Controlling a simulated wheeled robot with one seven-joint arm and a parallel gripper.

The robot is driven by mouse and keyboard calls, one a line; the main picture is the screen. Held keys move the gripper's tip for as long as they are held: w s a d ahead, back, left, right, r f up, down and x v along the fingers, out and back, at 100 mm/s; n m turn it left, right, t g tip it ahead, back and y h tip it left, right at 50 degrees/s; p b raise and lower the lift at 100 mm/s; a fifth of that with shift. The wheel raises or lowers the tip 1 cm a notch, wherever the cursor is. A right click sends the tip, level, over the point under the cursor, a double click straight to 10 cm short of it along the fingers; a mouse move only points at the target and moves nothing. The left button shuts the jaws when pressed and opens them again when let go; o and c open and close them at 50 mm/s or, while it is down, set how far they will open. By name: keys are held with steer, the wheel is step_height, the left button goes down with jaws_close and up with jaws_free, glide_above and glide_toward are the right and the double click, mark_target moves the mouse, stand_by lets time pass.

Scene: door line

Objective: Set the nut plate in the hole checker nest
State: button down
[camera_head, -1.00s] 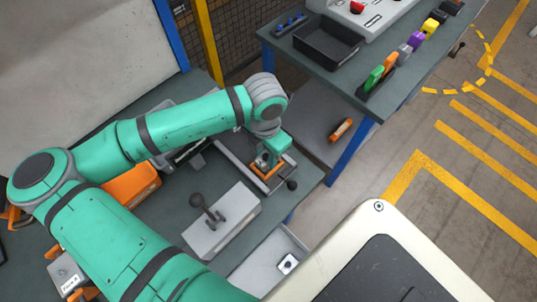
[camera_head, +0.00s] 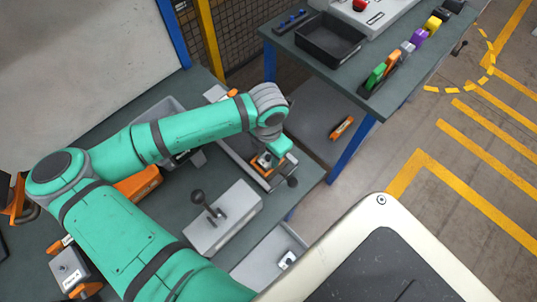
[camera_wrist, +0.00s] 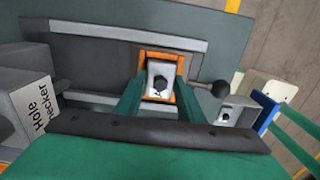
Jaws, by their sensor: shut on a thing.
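My gripper (camera_wrist: 160,98) is shut on the nut plate (camera_wrist: 159,72), a small light-grey plate with a dark round spot at its middle. The plate is between the two green fingers. In the wrist view the orange nest (camera_wrist: 174,53) shows around the plate's far edge and sides. I cannot tell whether the plate rests in it or is slightly above. In the head view my gripper (camera_head: 277,151) is over the orange nest (camera_head: 265,171) at the bench's right end. A grey block with a "Hole checker" label (camera_wrist: 38,110) stands left in the wrist view.
A black-knobbed lever (camera_wrist: 220,89) sticks out right of the nest. A grey block with a lever (camera_head: 222,218) stands nearer on the bench. A grey bin (camera_head: 262,262) is beside the bench. A second table (camera_head: 330,72) with a black tray stands behind.

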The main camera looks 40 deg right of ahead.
mark_target(268, 158)
steer(key=shift+s+a+f, duration=0.1)
steer(key=shift+s+f, duration=0.05)
steer(key=shift+f, duration=0.45)
steer(key=c, duration=1.2)
jaws_free()
step_height(268, 158, up, 13)
steer(key=shift+r, duration=0.2)
steer(key=shift+a, duration=0.1)
